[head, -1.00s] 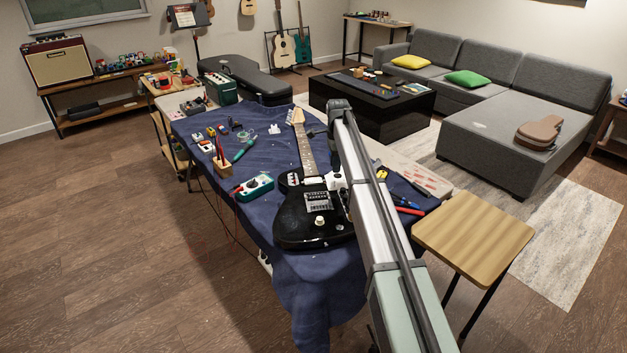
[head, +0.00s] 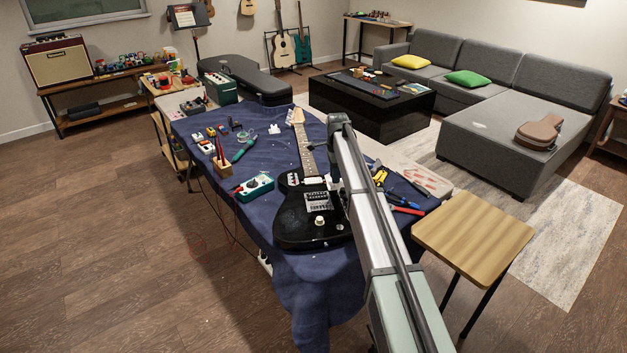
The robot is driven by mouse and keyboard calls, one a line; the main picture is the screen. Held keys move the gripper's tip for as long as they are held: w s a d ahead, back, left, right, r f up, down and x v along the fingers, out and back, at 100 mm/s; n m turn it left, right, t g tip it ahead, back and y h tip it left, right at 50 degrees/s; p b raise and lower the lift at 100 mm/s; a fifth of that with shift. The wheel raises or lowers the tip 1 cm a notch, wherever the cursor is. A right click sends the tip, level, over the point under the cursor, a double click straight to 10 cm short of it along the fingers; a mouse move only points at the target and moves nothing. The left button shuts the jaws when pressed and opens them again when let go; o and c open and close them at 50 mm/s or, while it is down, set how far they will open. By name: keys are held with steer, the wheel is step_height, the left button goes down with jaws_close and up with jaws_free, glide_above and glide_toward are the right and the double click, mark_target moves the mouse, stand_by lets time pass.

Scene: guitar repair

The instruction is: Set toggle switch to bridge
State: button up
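A black electric guitar (head: 300,222) lies face up on the blue cloth (head: 310,285), its body toward me and its neck pointing away. A silver bridge and a pale knob show on its body. The toggle switch is too small to make out, so its position cannot be told. My arm comes in from the lower right and passes over the guitar's right side. Its end bends down near the joint of neck and body. My gripper's fingers are hidden there, and I cannot tell whether they touch the guitar.
A teal meter (head: 254,187) and a wooden tool holder (head: 222,167) stand left of the guitar. Pliers and other hand tools (head: 405,205) lie to its right, partly behind my arm. A wooden stool (head: 473,236) stands at the right. Cloth in front of the guitar is clear.

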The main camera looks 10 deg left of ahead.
steer(key=shift+f, duration=1.2)
stand_by(0.6)
steer(key=shift+r, duration=0.45)
stand_by(0.3)
steer(key=shift+c, duration=0.2)
steer(key=shift+c, duration=1.3)
